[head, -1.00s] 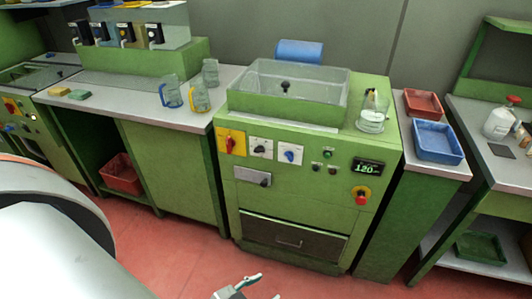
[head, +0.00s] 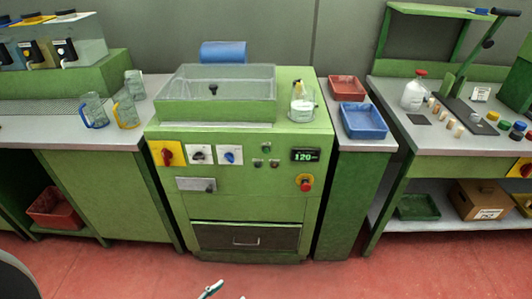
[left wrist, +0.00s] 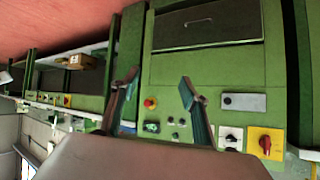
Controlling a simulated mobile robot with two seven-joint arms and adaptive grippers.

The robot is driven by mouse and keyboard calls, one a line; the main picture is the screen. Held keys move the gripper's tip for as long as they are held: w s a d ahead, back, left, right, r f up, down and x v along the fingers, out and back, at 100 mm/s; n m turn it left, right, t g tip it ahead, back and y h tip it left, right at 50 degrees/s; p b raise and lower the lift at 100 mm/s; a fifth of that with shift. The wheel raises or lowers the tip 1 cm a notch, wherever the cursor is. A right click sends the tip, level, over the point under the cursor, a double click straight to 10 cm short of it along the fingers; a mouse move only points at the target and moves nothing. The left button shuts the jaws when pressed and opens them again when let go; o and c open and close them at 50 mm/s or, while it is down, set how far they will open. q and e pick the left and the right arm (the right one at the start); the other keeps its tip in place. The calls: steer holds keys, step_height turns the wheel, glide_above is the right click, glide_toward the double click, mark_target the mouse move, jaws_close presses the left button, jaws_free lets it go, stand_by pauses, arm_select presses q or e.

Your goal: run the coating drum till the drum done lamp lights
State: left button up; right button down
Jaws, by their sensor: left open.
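The coating drum machine is a green cabinet (head: 225,185) with a clear-lidded box (head: 217,92) on top. I cannot tell which small round item is the drum done lamp. My left gripper (left wrist: 155,95) is open and empty in front of this panel in the left wrist view; in the head view only a fingertip (head: 212,289) shows at the bottom edge. My right gripper is not seen.
A bottle in a clear beaker (head: 302,103) stands on the machine's right side. Glass mugs (head: 126,110) stand on the left counter. Red (head: 347,88) and blue (head: 363,121) trays lie to the right. The right bench (head: 430,138) holds corks and a white bottle. The red floor in front is clear.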

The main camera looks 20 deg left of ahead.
arm_select(q)
jaws_close()
stand_by(1.1)
